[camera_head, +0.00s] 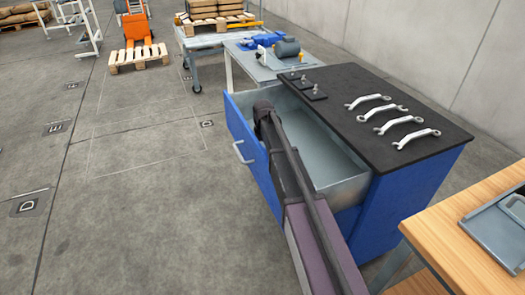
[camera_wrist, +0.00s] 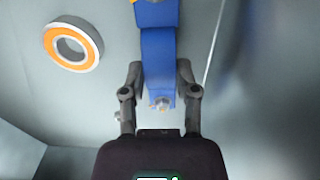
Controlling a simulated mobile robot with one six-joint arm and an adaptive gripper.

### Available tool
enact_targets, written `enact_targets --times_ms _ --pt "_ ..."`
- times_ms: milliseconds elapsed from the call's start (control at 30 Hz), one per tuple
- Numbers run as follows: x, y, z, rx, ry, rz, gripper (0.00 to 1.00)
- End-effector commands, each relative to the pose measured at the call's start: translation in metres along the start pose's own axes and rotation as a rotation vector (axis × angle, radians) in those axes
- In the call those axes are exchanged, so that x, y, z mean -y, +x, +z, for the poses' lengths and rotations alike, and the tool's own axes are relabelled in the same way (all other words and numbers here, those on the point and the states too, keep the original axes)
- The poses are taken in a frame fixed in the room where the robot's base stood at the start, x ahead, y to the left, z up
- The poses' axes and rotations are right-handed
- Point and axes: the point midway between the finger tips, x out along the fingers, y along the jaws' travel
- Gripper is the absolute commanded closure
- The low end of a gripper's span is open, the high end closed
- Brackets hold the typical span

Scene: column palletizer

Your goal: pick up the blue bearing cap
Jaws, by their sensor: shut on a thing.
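The blue bearing cap (camera_wrist: 158,48) is a long blue piece in the upper middle of the wrist view, with a bright metal bolt at its near end. My gripper (camera_wrist: 160,72) is shut on it, one finger on each side. The cap's far end runs out of the top of the picture. In the head view my arm reaches into the open drawer (camera_head: 340,172) of a blue cabinet; the fingers and the cap are hidden there.
An orange and white ring (camera_wrist: 72,45) lies left of the cap in the wrist view. The drawer walls stand close around my arm. Several wrenches (camera_head: 385,118) lie on the black cabinet top (camera_head: 345,85). A wooden table (camera_head: 455,225) stands at the right.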

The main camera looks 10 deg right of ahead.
Motion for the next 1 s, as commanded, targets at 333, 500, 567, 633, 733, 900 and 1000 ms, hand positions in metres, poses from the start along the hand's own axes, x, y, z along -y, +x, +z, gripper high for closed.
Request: enact_targets --times_ms 333,500,567,633,733,900,1000 --pt "0.000 -0.020 0.000 0.000 0.000 0.000 1.00" --pt "0.000 -0.036 0.000 0.000 0.000 0.000 1.00" --pt "0.000 -0.042 0.000 0.000 0.000 0.000 1.00" --pt "0.000 -0.050 0.000 0.000 0.000 0.000 1.00" --pt "0.000 -0.060 0.000 0.000 0.000 0.000 1.00" --pt "0.000 -0.076 0.000 0.000 0.000 0.000 1.00" --pt "0.000 -0.084 0.000 0.000 0.000 0.000 1.00"
